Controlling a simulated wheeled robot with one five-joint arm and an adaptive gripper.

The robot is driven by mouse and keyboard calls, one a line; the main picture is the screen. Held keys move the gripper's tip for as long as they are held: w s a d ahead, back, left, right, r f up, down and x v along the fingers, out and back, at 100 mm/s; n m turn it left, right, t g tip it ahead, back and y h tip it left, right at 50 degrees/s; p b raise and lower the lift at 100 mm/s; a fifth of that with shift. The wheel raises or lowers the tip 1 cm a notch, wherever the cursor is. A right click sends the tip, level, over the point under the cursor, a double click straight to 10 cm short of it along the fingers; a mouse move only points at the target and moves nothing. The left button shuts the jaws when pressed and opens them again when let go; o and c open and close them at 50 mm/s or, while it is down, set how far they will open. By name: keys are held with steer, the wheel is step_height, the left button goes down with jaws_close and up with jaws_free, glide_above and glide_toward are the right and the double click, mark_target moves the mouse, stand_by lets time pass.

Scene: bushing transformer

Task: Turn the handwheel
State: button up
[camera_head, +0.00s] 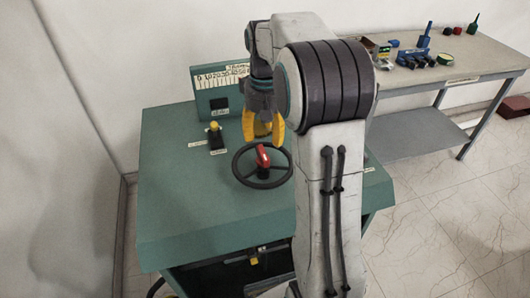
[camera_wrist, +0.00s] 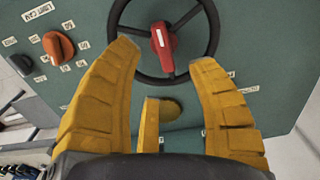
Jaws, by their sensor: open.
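The handwheel (camera_head: 263,186) is a black ring with spokes on the green cabinet top, with a red pointer-like piece (camera_head: 262,156) at its hub. In the wrist view the handwheel (camera_wrist: 150,78) fills the upper middle, its top cut off by the frame edge. The red piece (camera_wrist: 162,40) points up and down there. My gripper (camera_wrist: 165,58) is open, its yellow fingertips on either side of the wheel's near part. In the head view my gripper (camera_head: 264,135) hangs at the wheel's far side. Whether the fingers touch the rim cannot be told. Nothing is held.
The green cabinet (camera_head: 180,195) carries a small yellow-topped switch (camera_head: 214,128) and an upright gauge panel (camera_head: 222,90) behind it. In the wrist view an orange knob (camera_wrist: 58,47) sits left of the wheel. A workbench (camera_head: 430,75) with tools stands at the right.

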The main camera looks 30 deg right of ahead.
mark_target(265, 152)
steer(key=shift+f, duration=3.3)
jaws_close()
